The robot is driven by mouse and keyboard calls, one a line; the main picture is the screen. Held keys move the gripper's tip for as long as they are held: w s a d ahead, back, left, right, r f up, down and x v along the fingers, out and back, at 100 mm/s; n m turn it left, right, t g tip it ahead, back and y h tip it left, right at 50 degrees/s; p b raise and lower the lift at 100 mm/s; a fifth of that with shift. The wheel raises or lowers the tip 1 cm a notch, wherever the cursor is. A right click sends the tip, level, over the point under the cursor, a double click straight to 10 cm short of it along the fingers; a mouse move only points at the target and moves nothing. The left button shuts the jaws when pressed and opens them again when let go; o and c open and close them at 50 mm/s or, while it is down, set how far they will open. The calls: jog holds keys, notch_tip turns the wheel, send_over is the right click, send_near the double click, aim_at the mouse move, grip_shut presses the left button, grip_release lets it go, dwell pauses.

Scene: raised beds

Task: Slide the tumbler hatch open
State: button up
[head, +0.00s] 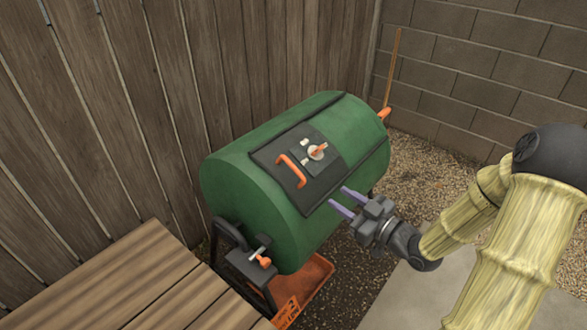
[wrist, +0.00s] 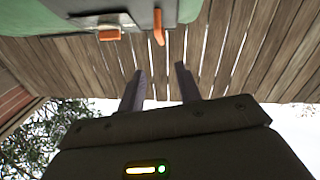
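The tumbler (head: 238,190) is a green drum lying on a dark stand. Its dark grey hatch (head: 322,176) sits between black rails, and no opening shows. The hatch has an orange bar handle (head: 291,171). Near its upper edge is a pale round latch with an orange lever (head: 317,152). My gripper (head: 339,197) is open and empty, its two purple fingers apart beside the drum's lower front side, below and right of the handle. In the wrist view nothing lies between the fingers (wrist: 160,70). An orange piece (wrist: 158,27) and another (wrist: 109,35) show beyond them; I cannot tell whether they touch anything.
An orange-handled lock (head: 263,261) is on the stand's left end, and an orange grip (head: 384,113) is at the drum's far end. An orange tray (head: 313,272) lies underneath. A wooden bench top (head: 130,285) is at front left. Fence and block wall close the back; gravel lies right.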

aim_at(297, 170)
jog(key=p+x, duration=0.1)
jog(key=x, duration=1.6)
jog(key=shift+w+a+f, duration=0.1)
jog(key=shift+a, duration=0.1)
grip_shut()
